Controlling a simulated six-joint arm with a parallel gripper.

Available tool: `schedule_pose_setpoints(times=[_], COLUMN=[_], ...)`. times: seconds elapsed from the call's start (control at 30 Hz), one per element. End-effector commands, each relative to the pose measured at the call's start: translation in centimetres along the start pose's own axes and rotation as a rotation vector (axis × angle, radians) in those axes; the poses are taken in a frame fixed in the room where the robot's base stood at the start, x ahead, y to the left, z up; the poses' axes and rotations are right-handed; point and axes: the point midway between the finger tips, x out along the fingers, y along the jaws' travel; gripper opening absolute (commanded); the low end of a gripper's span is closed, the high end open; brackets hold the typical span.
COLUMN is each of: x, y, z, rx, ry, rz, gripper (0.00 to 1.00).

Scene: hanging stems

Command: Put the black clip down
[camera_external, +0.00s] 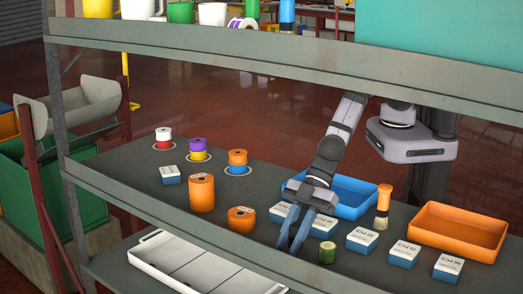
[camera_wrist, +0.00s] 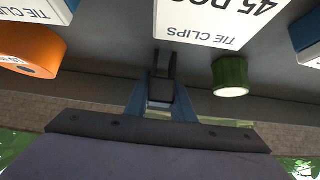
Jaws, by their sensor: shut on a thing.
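My gripper (camera_external: 291,240) points down over the grey shelf, near its front edge. In the wrist view its blue fingers (camera_wrist: 160,104) are closed around the black clip (camera_wrist: 164,72), a small dark piece between the fingertips. The clip is close to the shelf surface; I cannot tell whether it touches it. In the external view the clip cannot be made out behind the fingers.
A green cylinder (camera_external: 327,253) stands right of my gripper. White-and-blue tie clip boxes (camera_external: 362,240) stand behind and right. An orange roll (camera_external: 241,219) is left. An upper shelf (camera_external: 270,62) hangs overhead.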

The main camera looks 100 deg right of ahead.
Motion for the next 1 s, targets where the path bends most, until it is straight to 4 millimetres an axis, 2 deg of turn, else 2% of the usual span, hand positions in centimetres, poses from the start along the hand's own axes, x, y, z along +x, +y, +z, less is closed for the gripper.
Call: schedule_pose_setpoints(times=[0.23, 0.27, 0.3, 0.33, 0.83, 1.0], x=[0.3, 0.2, 0.2, 0.2, -0.2, -1.6], y=[0.0, 0.0, 0.0, 0.0, 0.0, 0.0], z=[0.3, 0.2, 0.2, 0.2, -0.1, -0.1], rx=[0.000, 0.000, 0.000, 0.000, 0.000, 0.000], ry=[0.000, 0.000, 0.000, 0.000, 0.000, 0.001], rz=[0.000, 0.000, 0.000, 0.000, 0.000, 0.000], gripper=[0.00, 0.27, 0.36, 0.41, 0.41, 0.41])
